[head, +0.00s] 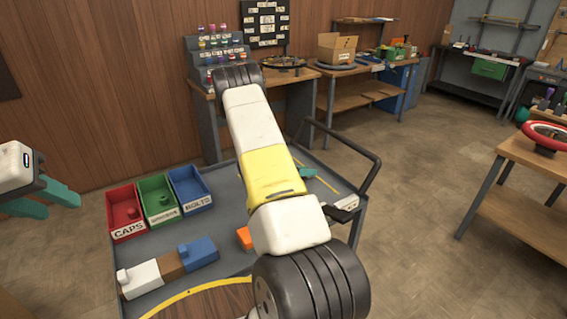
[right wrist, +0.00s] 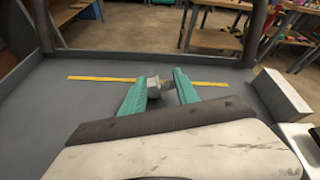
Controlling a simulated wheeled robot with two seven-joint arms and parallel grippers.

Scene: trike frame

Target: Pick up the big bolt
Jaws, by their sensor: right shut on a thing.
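My right gripper (right wrist: 161,86) is shut on a small grey piece (right wrist: 153,83), which I take to be the big bolt. Its grey end shows between the teal fingers in the right wrist view, low over the grey cart top; whether it touches the surface I cannot tell. In the head view my right arm hides the bolt, and only a bit of the right gripper's teal (head: 306,173) shows. My left gripper (head: 58,203) is at the far left, its teal fingers apart and empty, away from the cart's bins.
On the cart (head: 228,222) stand a red CAPS bin (head: 125,230), a green bin (head: 160,215) and a blue BOLTS bin (head: 197,207). White, brown and blue blocks (head: 170,264) lie in front. A dark handle rail (head: 365,178) edges the cart's right end.

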